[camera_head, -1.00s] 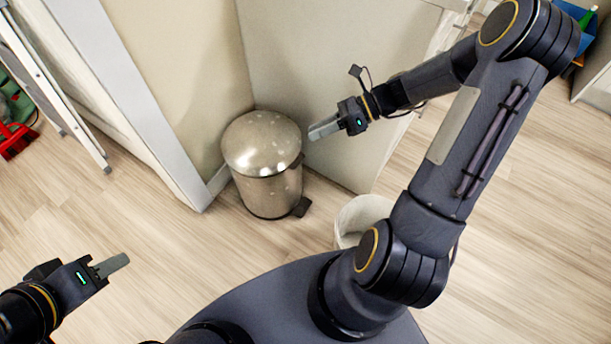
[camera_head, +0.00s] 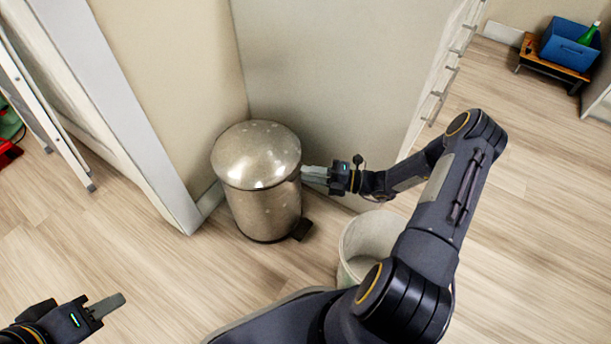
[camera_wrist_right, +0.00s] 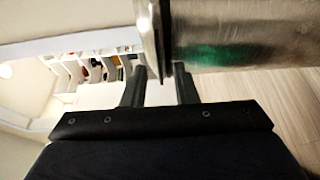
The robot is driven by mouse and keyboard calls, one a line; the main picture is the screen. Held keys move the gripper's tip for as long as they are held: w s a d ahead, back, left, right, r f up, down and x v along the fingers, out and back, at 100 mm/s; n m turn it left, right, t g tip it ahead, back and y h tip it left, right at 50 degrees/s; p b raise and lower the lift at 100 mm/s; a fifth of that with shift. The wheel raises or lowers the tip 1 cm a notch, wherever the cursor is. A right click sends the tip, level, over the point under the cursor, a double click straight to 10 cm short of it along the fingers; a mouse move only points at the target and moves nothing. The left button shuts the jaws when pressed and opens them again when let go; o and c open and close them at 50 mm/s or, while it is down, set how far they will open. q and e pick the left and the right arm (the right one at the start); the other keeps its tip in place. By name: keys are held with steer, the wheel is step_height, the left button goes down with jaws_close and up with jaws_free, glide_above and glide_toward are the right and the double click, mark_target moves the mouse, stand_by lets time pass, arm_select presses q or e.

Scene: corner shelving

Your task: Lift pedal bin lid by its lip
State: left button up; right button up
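The pedal bin (camera_head: 262,215) is a shiny metal cylinder standing upright in the corner. Its domed lid (camera_head: 256,152) is closed, and a dark pedal (camera_head: 302,230) sticks out at its base. My right gripper (camera_head: 304,174) is at the right side of the lid's rim. In the right wrist view, the right gripper's two fingers (camera_wrist_right: 161,72) are apart, with the lid's lip (camera_wrist_right: 163,45) between the tips; I cannot tell whether they touch it. The bin body (camera_wrist_right: 245,35) fills the upper right there. My left gripper (camera_head: 118,300) is low at the left, away from the bin; its finger gap is hidden.
A white bucket (camera_head: 365,245) stands on the floor right of the bin, below my right forearm. Walls stand close behind the bin. A ladder (camera_head: 50,110) leans at the left. A blue crate (camera_head: 570,45) sits on a low stand at the far right.

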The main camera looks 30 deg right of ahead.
steer(key=shift+x, duration=0.8)
jaws_close()
stand_by(0.9)
